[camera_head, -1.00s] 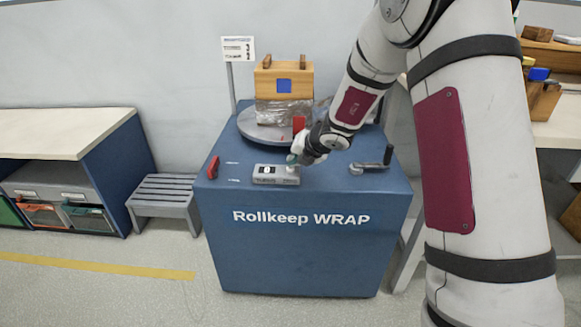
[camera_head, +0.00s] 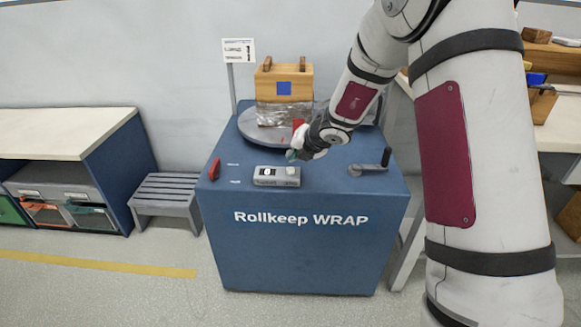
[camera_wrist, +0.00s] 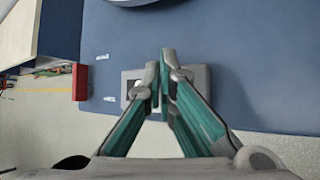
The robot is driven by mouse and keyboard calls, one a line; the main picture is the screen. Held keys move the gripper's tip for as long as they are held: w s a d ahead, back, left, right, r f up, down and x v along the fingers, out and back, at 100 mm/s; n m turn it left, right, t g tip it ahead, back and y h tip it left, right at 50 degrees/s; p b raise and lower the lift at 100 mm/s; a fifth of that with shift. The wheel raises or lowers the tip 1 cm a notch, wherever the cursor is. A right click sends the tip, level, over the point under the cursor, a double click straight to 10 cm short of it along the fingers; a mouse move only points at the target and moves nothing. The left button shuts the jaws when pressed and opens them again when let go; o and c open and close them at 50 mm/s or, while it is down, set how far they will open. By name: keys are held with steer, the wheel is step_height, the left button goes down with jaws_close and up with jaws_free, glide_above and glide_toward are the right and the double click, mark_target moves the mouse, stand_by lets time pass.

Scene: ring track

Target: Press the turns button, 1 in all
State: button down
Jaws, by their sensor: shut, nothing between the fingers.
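A small grey control box (camera_head: 277,181) sits on the front part of the blue wrapping machine's top. It has a white button with a dark surround (camera_head: 265,171) on the left and a pale round button (camera_head: 291,171) on the right. The labels on its front are too small to read, so I cannot tell which is the turns button. My gripper (camera_head: 292,155) is shut and empty, just behind and above the box's right half. In the wrist view, my closed fingertips (camera_wrist: 167,54) cover part of the box (camera_wrist: 201,74).
The blue machine (camera_head: 300,265) carries a turntable (camera_head: 252,128) with a film-wrapped wooden crate (camera_head: 295,80). A red lever (camera_head: 214,168) stands at the left of its top, a dark crank (camera_head: 370,165) at the right. A grey step stool (camera_head: 168,195) stands left of it.

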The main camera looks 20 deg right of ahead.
mark_target(293, 168)
steer(key=shift+r+p, duration=1.9)
steer(key=shift+r, duration=0.25)
